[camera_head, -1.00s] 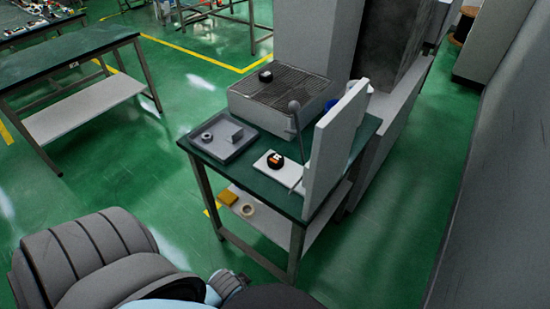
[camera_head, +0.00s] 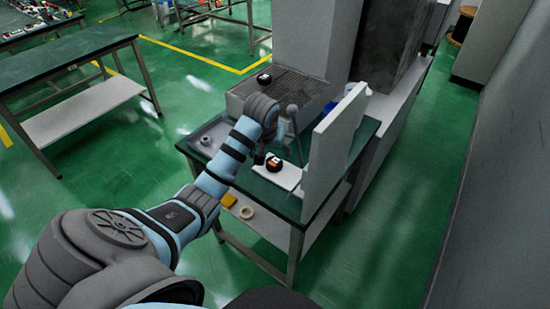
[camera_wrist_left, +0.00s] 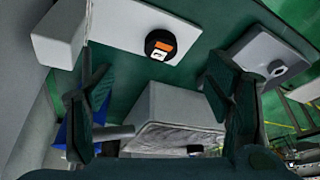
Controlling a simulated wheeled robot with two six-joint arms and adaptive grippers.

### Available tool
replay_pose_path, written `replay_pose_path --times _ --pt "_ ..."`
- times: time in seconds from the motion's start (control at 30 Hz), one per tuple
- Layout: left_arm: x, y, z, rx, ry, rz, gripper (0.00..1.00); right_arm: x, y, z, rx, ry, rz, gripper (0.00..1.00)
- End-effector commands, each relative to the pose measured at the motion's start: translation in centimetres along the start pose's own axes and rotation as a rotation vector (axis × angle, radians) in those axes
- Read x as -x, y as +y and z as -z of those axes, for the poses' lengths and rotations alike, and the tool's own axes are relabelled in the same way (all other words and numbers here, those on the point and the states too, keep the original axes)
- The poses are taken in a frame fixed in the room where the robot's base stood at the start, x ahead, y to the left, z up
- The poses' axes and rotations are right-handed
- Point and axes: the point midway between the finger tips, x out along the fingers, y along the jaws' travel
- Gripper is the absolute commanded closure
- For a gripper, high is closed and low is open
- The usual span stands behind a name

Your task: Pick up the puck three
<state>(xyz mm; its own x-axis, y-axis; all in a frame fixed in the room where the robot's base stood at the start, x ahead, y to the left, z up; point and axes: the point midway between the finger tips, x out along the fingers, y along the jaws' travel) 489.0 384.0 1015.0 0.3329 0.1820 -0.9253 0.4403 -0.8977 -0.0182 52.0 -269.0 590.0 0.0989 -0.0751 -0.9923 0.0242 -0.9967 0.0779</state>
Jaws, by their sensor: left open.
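A black round puck with an orange and white label (camera_head: 274,163) lies on a small white plate (camera_head: 289,177) on the green table. It also shows in the left wrist view (camera_wrist_left: 160,45); its number is too small to read. A second dark puck (camera_head: 264,79) sits on the grated top of the grey box. My left gripper (camera_head: 277,144) is above the table near the labelled puck, partly hidden by its own arm. In the left wrist view its two fingers (camera_wrist_left: 158,85) are spread wide with nothing between them. My right gripper is not in view.
A grey tray with a ring (camera_head: 206,139) is partly hidden behind my left arm. An upright pale panel (camera_head: 331,145) stands right beside the plate, with a thin round-topped rod near it. The grey box (camera_head: 300,98) stands behind.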

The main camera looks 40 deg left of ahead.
Motion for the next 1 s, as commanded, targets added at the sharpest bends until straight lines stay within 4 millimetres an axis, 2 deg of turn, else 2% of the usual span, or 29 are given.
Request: replay_pose_path --times 0.03,0.1,0.33,0.4,0.57,0.77,0.83,1.0 --pt "0.3 -0.3 1.1 0.027 0.0 0.0 0.27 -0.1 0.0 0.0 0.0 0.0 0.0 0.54" --pt "-0.3 -0.4 1.7 0.045 -0.003 -0.001 0.27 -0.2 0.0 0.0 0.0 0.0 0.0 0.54" --pt "-6.4 -0.3 1.6 0.045 -0.002 -0.002 0.27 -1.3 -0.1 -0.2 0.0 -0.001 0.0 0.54" --pt "-7.6 -0.3 1.6 0.043 -0.002 -0.003 0.27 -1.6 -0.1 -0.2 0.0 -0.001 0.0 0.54" --pt "-9.2 -0.2 1.8 0.043 0.0 -0.003 0.27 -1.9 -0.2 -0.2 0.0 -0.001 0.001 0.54" --pt "-13.2 -0.1 1.9 0.042 0.0 -0.003 0.27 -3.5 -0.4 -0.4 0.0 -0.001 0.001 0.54" --pt "-13.7 -0.1 2.0 0.041 0.001 -0.003 0.27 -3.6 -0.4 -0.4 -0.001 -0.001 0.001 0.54" --pt "-13.6 -0.1 2.1 0.04 0.002 -0.002 0.27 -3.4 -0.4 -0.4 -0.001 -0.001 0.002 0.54"
